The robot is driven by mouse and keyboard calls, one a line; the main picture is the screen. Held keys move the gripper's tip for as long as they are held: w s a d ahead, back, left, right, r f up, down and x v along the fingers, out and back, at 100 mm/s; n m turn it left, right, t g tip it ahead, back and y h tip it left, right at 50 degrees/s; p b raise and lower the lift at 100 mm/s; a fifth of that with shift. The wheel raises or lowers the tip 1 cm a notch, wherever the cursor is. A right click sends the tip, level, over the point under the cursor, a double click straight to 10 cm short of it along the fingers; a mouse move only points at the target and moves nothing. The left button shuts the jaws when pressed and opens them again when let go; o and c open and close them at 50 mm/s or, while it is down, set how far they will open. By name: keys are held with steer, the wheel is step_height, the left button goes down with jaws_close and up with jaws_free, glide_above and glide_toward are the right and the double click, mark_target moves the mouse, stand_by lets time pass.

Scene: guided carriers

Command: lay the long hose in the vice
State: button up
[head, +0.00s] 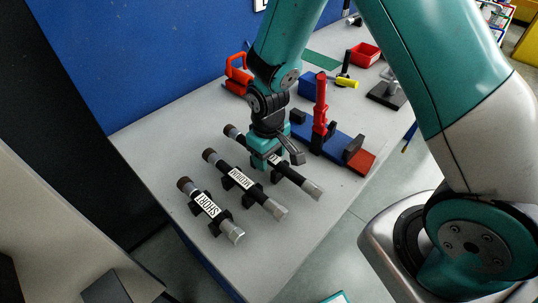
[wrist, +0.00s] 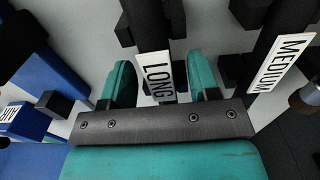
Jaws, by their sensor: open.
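The long hose (head: 295,178) is a black tube with grey end fittings, lying in dark holders on the table. Its white LONG label (wrist: 157,76) shows in the wrist view. My gripper (head: 266,161) is at the hose's middle and hides part of it in the head view. In the wrist view its two teal fingers stand apart, one on each side of the hose, with gaps showing. A blue base with dark blocks and a red end (head: 362,163), which looks like the vice, lies just right of the hose. A red upright part (head: 320,103) stands at it.
The medium hose (head: 264,200) lies close beside the long one, and the short hose (head: 226,226) lies beyond it. The table's front right is clear.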

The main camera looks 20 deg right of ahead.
jaws_close()
stand_by(0.5)
